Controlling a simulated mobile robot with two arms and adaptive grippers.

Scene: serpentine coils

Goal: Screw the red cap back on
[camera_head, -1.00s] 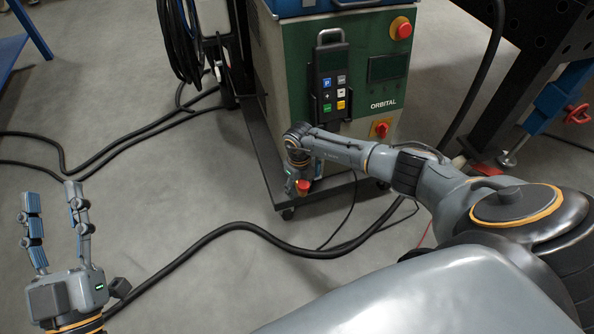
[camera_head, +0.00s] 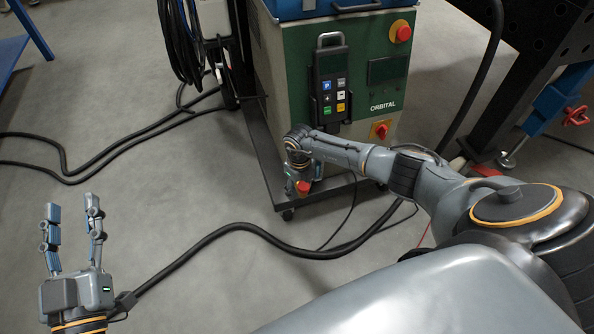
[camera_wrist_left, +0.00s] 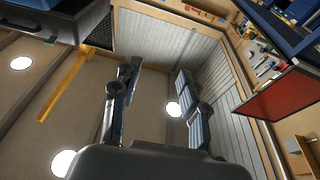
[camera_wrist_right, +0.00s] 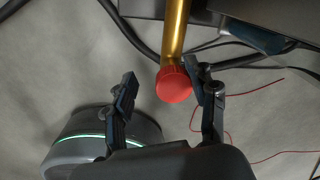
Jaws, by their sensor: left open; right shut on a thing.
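The red cap (camera_wrist_right: 173,86) is at the end of a gold-coloured tube (camera_wrist_right: 175,30) in the right wrist view. My right gripper (camera_wrist_right: 167,88) is shut on the cap; one finger lies close against its right side, and contact on the left side is unclear. The thread is hidden. In the head view, red shows at my right gripper (camera_head: 302,180), low in front of the green machine. My left gripper (camera_head: 73,210) is open and empty above bare floor at the lower left; its spread fingers also show in the left wrist view (camera_wrist_left: 158,75).
The green machine (camera_head: 300,60) stands on a dark wheeled base, with a keypad pendant (camera_head: 331,85) and red buttons on its front. A thick black cable (camera_head: 240,228) crosses the floor. A dark frame (camera_head: 540,50) stands at the right.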

